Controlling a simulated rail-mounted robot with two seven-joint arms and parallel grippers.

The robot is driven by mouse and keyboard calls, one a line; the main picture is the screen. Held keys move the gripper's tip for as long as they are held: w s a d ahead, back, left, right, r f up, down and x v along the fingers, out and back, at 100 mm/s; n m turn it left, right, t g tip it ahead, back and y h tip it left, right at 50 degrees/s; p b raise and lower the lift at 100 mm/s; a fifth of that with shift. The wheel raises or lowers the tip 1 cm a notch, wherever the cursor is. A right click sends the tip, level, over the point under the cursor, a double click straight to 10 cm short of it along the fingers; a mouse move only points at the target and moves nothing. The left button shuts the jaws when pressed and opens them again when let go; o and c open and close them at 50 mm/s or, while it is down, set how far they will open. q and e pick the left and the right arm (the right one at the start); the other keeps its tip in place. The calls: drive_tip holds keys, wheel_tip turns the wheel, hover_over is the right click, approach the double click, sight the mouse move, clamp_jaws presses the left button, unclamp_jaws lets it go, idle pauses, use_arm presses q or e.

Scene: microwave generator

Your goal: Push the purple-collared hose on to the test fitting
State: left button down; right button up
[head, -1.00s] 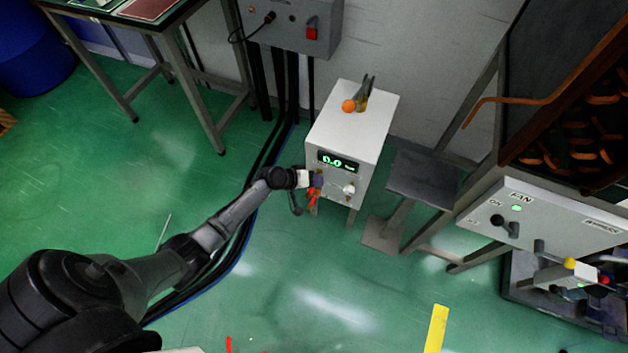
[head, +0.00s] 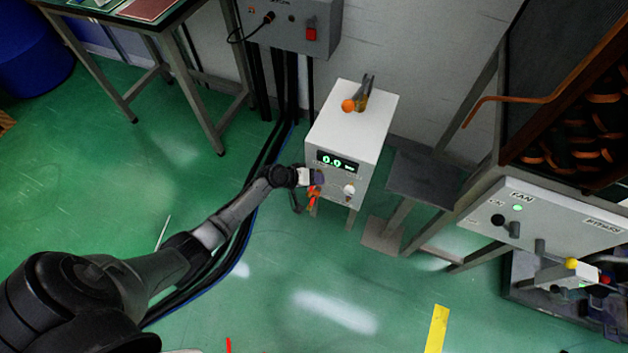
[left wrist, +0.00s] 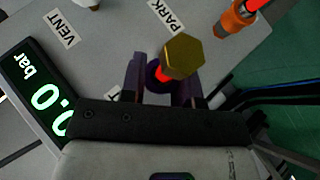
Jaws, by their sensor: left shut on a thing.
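The white test box (head: 350,115) has a green "0.0 bar" display (head: 338,161), which also shows at the left of the left wrist view (left wrist: 38,95). My left gripper (head: 316,178) is at the box's front face, below the display. In the left wrist view, my left gripper (left wrist: 163,88) is shut on the purple collar (left wrist: 154,72) of the hose. A brass hexagonal fitting (left wrist: 183,55) lies against the collar's upper right in the picture and partly covers it. Whether the two are joined cannot be told. The label near the gripper is mostly hidden.
An orange-collared red hose end (left wrist: 235,20) is near the PARK label (left wrist: 167,15); the VENT label (left wrist: 62,28) is farther left. A tool with an orange ball (head: 348,106) lies on the box. The FAN panel (head: 545,225) and a grey stand (head: 425,180) are to the right.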

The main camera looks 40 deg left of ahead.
use_arm(q)
drive_tip(key=shift+w, duration=0.15)
drive_tip(key=c, duration=0.8)
unclamp_jaws()
drive_tip(key=shift+w+a, duration=0.1)
drive_tip(key=shift+p+v, duration=3.1)
drive_tip(key=shift+v, duration=3.85)
drive_tip(key=shift+f, duration=0.1)
